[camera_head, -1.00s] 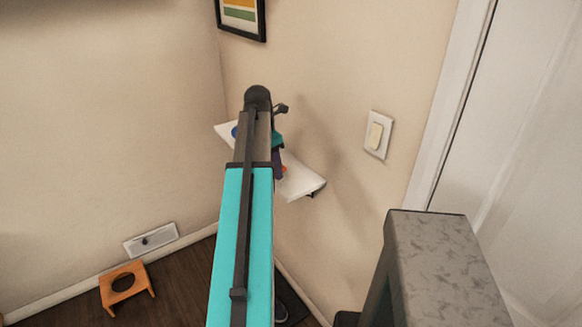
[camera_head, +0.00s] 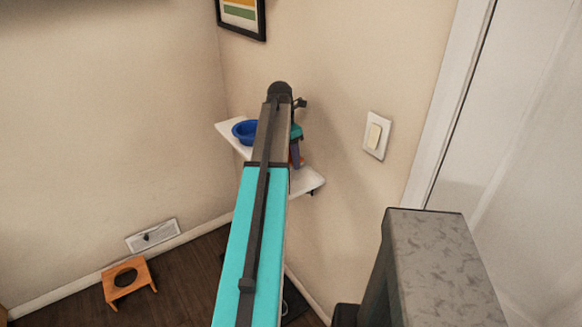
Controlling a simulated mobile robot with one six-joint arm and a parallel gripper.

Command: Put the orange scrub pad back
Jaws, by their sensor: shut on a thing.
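A small orange patch, which looks like the orange scrub pad (camera_head: 300,163), shows at the lower end of my gripper (camera_head: 296,154), just above the white wall shelf (camera_head: 305,182). My gripper points down over the right part of the shelf and is shut on the pad. My arm hides most of both, and I cannot tell whether the pad touches the shelf. A blue bowl (camera_head: 242,131) sits on the left part of the shelf, partly behind my arm.
A light switch (camera_head: 375,136) is on the wall right of the shelf, beside a white door (camera_head: 520,170). A framed picture (camera_head: 241,17) hangs above. An orange-brown stool (camera_head: 128,281) stands on the dark floor near a wall vent (camera_head: 152,236). The right end of the shelf looks bare.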

